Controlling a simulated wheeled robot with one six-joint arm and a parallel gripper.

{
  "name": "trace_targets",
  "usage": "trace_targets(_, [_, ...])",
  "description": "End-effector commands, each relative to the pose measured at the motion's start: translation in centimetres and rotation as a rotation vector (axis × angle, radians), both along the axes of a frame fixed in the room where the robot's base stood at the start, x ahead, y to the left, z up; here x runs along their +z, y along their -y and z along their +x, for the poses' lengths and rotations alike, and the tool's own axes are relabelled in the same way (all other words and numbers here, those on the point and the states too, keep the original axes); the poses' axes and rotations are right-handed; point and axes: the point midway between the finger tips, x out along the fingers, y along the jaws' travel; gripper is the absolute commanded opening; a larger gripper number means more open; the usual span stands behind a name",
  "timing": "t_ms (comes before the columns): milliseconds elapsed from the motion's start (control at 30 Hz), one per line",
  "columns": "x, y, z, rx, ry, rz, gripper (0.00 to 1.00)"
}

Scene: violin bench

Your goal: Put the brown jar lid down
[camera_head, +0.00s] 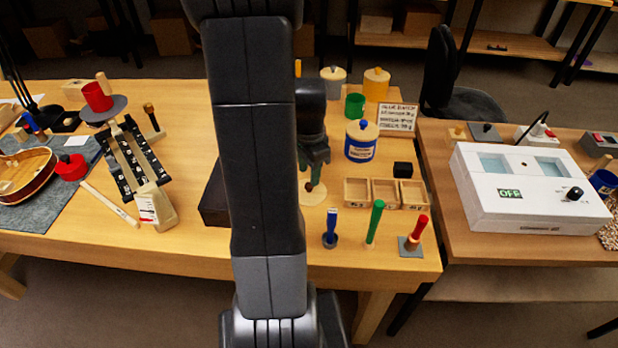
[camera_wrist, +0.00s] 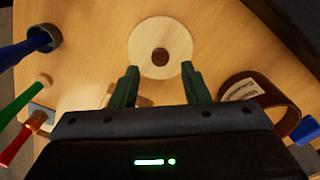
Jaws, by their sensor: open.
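The brown jar lid (camera_wrist: 143,50) is a pale round wooden disc with a brown knob (camera_wrist: 161,57) at its centre. It lies flat on the table, knob up, and also shows in the head view (camera_head: 316,197). My gripper (camera_wrist: 160,74) is open and empty, its two green fingers apart on either side of the knob's line in the wrist view. In the head view my gripper (camera_head: 315,172) is just above the lid; the exact gap is unclear. The brown jar (camera_wrist: 284,118), lidless with a pale label, stands to the right in the wrist view. My arm hides it in the head view.
Blue, green and red upright tools (camera_head: 370,222) stand at the table's front right. Wooden compartments (camera_head: 371,193), a black cube (camera_head: 402,169) and a blue jar (camera_head: 361,148) are right of my gripper. A dark box (camera_head: 213,197) stands left of my arm.

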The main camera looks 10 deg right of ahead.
Motion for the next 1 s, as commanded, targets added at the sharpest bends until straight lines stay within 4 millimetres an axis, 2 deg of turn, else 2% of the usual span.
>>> trace_targets(33, [1.4, 0.0, 0.1, 0.000, 0.008, -0.001, 0.42])
trace_targets(200, [5.0, 0.0, 0.1, 0.000, 0.006, -0.001, 0.42])
trace_targets(400, [7.5, 0.0, 0.0, 0.000, 0.001, -0.001, 0.42])
trace_targets(800, [8.1, 0.0, 0.0, 0.000, 0.000, 0.000, 0.42])
trace_targets(1000, [7.0, 0.0, 0.0, 0.000, -0.004, 0.001, 0.42])
